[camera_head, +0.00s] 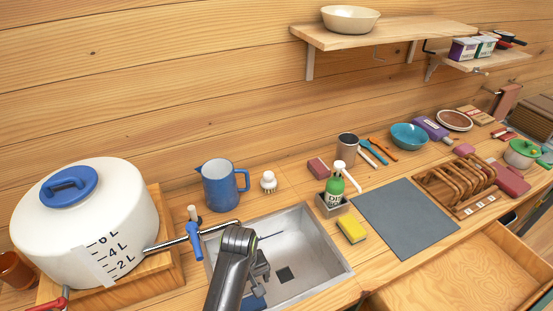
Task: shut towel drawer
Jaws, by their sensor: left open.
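An open wooden drawer (462,280) juts out below the counter at the lower right. Its visible inside looks bare, and its front is cut off by the picture edge. I see no towel in the part that shows. My left gripper (262,274) is over the metal sink, to the left of the drawer and apart from it. It is open, and I see nothing held in it. My right gripper is not in view.
The sink (333,262) has a tap (194,236) on its left. A large white water tank (88,225) and a blue jug (220,186) stand left of it. A soap bottle (335,187), yellow sponge (352,229), grey mat (405,218) and wooden rack (455,183) line the counter.

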